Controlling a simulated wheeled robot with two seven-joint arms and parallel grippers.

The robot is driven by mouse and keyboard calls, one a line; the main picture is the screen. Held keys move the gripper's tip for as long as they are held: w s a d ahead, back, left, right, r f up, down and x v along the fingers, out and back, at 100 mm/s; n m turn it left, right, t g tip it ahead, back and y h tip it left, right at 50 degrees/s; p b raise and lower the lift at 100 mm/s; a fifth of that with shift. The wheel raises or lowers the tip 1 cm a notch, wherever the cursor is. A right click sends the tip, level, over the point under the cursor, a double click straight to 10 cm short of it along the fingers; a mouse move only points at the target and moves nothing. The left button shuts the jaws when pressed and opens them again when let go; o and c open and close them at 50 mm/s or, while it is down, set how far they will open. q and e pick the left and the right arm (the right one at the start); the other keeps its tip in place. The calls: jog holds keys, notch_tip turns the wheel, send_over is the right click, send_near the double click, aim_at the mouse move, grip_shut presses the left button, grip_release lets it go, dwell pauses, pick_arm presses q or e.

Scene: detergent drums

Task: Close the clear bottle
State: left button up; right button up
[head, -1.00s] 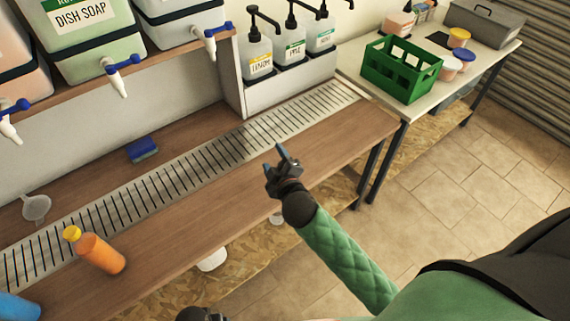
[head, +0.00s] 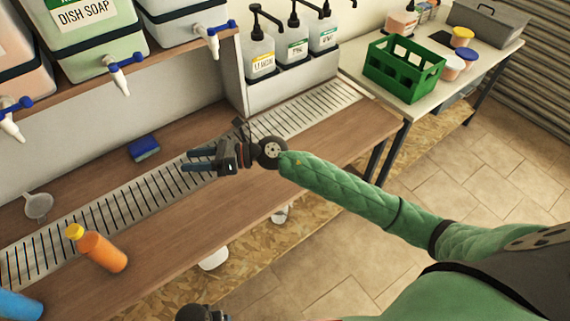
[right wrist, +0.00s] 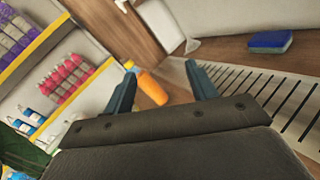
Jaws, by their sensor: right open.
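I cannot make out a clear bottle in either view. A blue object (head: 18,304) is cut off at the lower left corner. My right gripper (head: 192,160) is open and empty above the slotted drain strip, its fingers pointing left. In the right wrist view its two fingers (right wrist: 160,85) are apart. My left gripper's jaws are not in view.
A blue sponge (head: 144,147) and a clear funnel (head: 38,206) lie behind the drain strip (head: 150,195). Drums with spigots (head: 118,75) overhang the counter. Pump bottles (head: 260,58) stand in a rack at the back. A green crate (head: 403,70) is on the right table.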

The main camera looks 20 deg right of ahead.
jog(key=w+d+f+n+g+h, duration=0.35)
jog(key=d+f+n+h, duration=0.4)
jog(key=f, duration=0.25)
jog(key=w+d+f+n+h, duration=0.1)
jog(key=w+d+h, duration=0.1)
jog(key=d, duration=0.4)
jog(key=w+d+f+n+h, duration=0.1)
jog(key=w+d+h, duration=0.1)
jog(key=d+h, duration=0.3)
jog(key=w+d+f+n+h, duration=0.1)
jog(key=w+d+h, duration=0.1)
jog(key=d, duration=0.5)
jog(key=shift+d+h, duration=0.2)
jog(key=shift+h, duration=0.55)
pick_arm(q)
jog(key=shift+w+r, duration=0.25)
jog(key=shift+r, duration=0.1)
pick_arm(e)
jog(key=shift+s, duration=0.1)
jog(key=shift+f, duration=0.45)
jog(key=shift+f+p, duration=0.4)
jog(key=shift+f, duration=0.3)
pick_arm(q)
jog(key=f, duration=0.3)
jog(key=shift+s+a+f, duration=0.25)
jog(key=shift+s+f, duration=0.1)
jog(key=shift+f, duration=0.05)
pick_arm(e)
jog(key=shift+f, duration=0.2)
